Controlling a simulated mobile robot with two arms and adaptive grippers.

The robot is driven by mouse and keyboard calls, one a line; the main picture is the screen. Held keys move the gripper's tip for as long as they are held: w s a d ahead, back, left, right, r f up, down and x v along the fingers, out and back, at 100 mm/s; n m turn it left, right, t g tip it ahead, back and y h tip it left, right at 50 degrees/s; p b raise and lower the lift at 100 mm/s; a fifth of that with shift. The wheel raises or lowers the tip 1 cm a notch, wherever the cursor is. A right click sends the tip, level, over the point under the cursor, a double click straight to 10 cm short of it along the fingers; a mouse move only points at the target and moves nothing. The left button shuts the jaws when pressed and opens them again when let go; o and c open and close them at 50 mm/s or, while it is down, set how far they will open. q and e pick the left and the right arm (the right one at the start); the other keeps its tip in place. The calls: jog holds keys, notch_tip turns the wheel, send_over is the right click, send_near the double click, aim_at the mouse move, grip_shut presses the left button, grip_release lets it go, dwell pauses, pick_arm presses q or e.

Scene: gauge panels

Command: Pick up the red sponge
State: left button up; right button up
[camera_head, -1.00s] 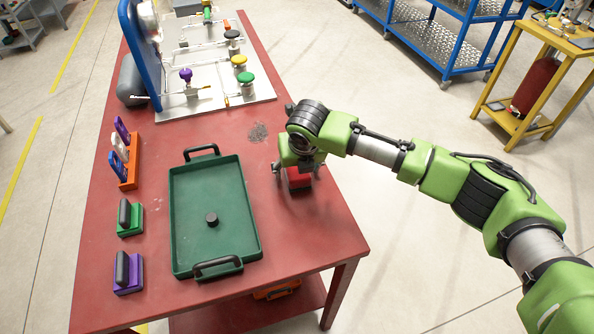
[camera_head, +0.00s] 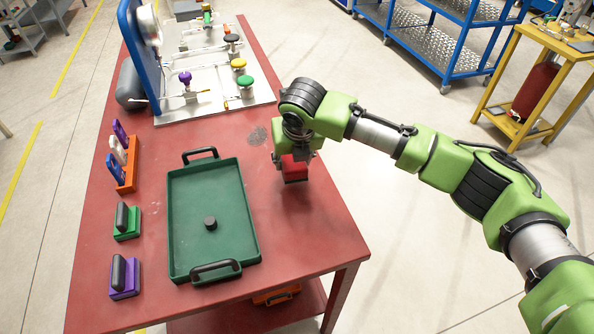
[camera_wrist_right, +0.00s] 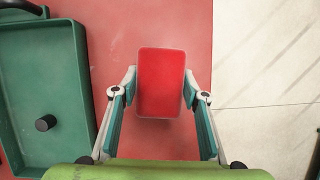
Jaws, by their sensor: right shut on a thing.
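The red sponge (camera_head: 295,170) is a red block at the right side of the red table (camera_head: 310,235). My right gripper (camera_head: 293,157) points down over it and is shut on it. The sponge appears slightly above the table, with a dark shadow below it. In the right wrist view the sponge (camera_wrist_right: 161,70) shows its flat red face between the two fingers of my right gripper (camera_wrist_right: 160,88). My left gripper is not in view.
A green tray (camera_head: 183,237) with a small black knob lies left of the sponge. Green (camera_head: 127,233) and purple (camera_head: 125,290) handled blocks and an orange rack (camera_head: 128,180) line the left edge. A valve panel (camera_head: 215,103) stands at the back.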

jog(key=a+r+b, duration=0.2)
jog(key=a+r, duration=0.6)
jog(key=a, duration=0.5)
jog(key=shift+s+r, duration=0.35)
jog(key=shift+o, duration=0.6)
